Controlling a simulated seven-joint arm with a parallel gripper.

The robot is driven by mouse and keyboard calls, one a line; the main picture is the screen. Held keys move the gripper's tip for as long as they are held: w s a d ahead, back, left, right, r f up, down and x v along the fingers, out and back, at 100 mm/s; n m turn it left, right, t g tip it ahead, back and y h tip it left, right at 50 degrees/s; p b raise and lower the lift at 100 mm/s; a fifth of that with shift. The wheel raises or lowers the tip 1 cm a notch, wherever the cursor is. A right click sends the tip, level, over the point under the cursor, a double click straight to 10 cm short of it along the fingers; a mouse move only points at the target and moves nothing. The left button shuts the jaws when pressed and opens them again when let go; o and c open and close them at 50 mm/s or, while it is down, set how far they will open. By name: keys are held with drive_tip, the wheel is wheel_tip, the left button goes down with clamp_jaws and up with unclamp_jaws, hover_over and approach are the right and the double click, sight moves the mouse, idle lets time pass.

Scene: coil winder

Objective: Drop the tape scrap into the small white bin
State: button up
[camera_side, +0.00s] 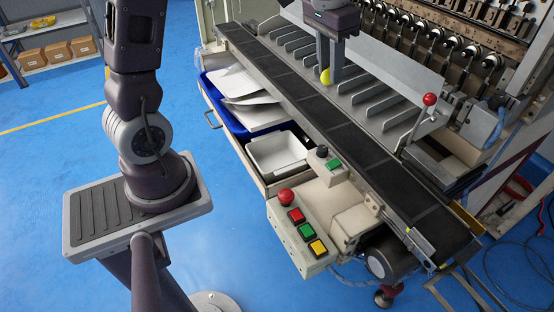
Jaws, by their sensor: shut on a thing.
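The tape scrap (325,77) is a small yellow piece at the tips of my gripper (328,70). My gripper points down and is shut on the scrap, above the far side of the dark conveyor belt, near the grey slotted rack. The fingers hide part of the scrap. The small white bin (250,160) sits in the open drawer below the belt's near edge, lower left of my gripper. The bin looks empty, and the scrap is well apart from it.
A blue tray (238,131) with white sheets lies beside the bin. The dark belt (345,128) runs between gripper and bin. A control box (303,232) with coloured buttons stands right of the bin. A red-knobbed lever (429,100) rises at the right.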

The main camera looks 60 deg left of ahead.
drive_tip(key=s+a, duration=0.8)
drive_tip(key=f, duration=2.5)
drive_tip(key=shift+w+d+f, duration=0.1)
drive_tip(key=shift+w+d, duration=0.1)
drive_tip(key=shift+w, duration=0.05)
drive_tip(key=o, duration=0.9)
